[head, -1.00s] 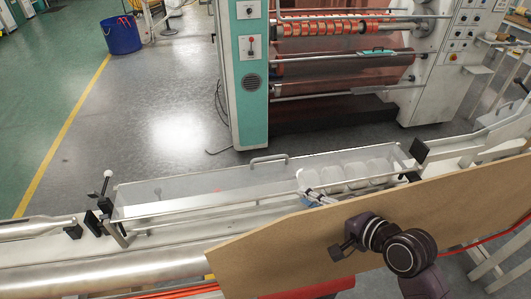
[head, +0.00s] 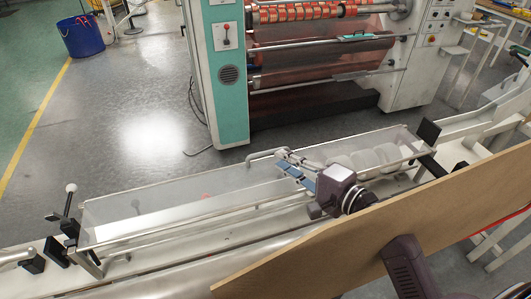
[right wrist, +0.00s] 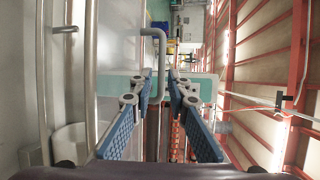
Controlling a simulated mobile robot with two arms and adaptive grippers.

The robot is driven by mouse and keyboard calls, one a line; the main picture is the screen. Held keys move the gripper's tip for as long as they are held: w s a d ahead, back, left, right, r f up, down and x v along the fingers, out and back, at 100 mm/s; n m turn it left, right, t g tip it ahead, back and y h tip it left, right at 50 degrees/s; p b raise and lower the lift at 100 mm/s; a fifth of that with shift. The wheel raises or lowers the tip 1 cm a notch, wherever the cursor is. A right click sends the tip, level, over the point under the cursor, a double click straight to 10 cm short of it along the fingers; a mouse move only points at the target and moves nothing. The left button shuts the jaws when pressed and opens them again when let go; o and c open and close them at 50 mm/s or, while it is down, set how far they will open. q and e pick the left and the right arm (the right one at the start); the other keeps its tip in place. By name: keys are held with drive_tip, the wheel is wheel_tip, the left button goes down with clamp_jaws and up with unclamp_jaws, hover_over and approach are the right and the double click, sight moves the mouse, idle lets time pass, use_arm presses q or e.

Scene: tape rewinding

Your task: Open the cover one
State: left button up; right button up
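The cover (head: 180,197) is a long clear lid, lying closed over a pale trough on the machine's near side. Its grey bent handle (head: 262,153) stands on the far long edge. My right gripper (head: 282,161) reaches over the cover, with its fingers by the handle. In the right wrist view, its two blue-padded fingers (right wrist: 159,84) are apart. The handle (right wrist: 153,32) shows ahead, its bar running down in line with the gap between them. I cannot tell whether they touch it. My left gripper is not in view.
A brown board (head: 390,225) crosses the near right under my right arm. White rolls (head: 380,156) lie beneath the cover's right end. A lever with a white knob (head: 70,188) stands at its left end. A teal-and-white machine (head: 222,80) rises behind, with bare floor between.

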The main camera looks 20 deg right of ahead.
sight(271, 153)
drive_tip(key=p+x, duration=0.1)
drive_tip(key=x, duration=0.5)
drive_tip(key=shift+c, duration=0.5)
clamp_jaws()
